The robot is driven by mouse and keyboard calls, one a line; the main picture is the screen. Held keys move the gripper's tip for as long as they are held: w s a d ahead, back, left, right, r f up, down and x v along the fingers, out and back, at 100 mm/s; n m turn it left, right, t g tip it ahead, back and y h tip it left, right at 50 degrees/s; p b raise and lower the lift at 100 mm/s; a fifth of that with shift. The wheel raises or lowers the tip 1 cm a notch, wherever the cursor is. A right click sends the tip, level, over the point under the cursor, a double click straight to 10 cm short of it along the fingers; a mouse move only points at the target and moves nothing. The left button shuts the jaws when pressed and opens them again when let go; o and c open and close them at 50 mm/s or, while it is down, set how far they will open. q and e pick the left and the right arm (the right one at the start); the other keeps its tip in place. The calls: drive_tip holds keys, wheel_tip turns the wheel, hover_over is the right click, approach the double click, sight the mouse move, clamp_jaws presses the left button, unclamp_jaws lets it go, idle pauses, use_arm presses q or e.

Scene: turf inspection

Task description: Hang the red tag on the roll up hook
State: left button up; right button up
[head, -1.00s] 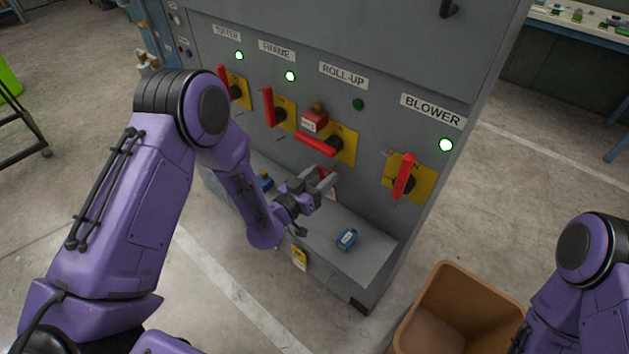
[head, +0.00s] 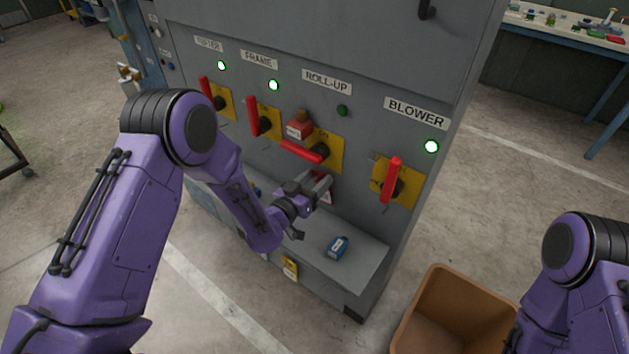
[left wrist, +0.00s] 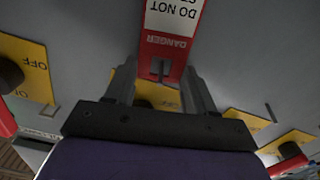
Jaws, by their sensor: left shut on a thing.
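My left gripper (head: 325,180) is at the grey cabinet's front, just below the ROLL-UP switch (head: 318,152) with its red lever. It is shut on the red tag (head: 320,194), a red and white card partly hidden by the fingers. In the left wrist view the tag (left wrist: 167,45) reads DANGER, DO NOT upside down, and its slotted end lies between the fingertips (left wrist: 160,80). A small dark shape, perhaps the roll up hook, shows at the slot. I cannot tell whether the tag is on it. My right gripper is out of view.
A red lock (head: 299,129) sits at the ROLL-UP switch. The BLOWER switch (head: 395,182) is to the right. A blue padlock (head: 338,246) lies on the ledge (head: 365,264). A yellow tag (head: 290,268) hangs at the ledge's front. A brown bin (head: 440,280) stands on the floor.

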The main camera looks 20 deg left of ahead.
use_arm(q)
drive_tip(key=o, duration=1.1)
drive_tip(key=b+v, duration=0.3)
drive_tip(key=v, duration=0.7)
drive_tip(key=s+a+f+n+g+y, duration=0.3)
drive_tip(key=s+f, duration=0.1)
drive_tip(key=f, duration=0.3)
drive_tip(key=s+a+f+n+g+y, duration=0.3)
drive_tip(key=s+f, duration=0.1)
drive_tip(key=f, duration=0.2)
drive_tip(key=s+a+f+g+y, duration=0.1)
drive_tip(key=s+f+g, duration=0.1)
drive_tip(key=s, duration=0.5)
drive_tip(key=s+a+f+n+g+y, duration=0.1)
drive_tip(key=s+a+f+g, duration=0.1)
drive_tip(key=s+f, duration=0.3)
drive_tip(key=s+a+f+n+g+y, duration=0.1)
drive_tip(key=s+f+g, duration=0.2)
drive_tip(key=s, duration=0.5)
drive_tip(key=shift+s+a+f+g+y, duration=0.3)
drive_tip(key=shift+f+g, duration=0.1)
drive_tip(key=shift+f, duration=0.1)
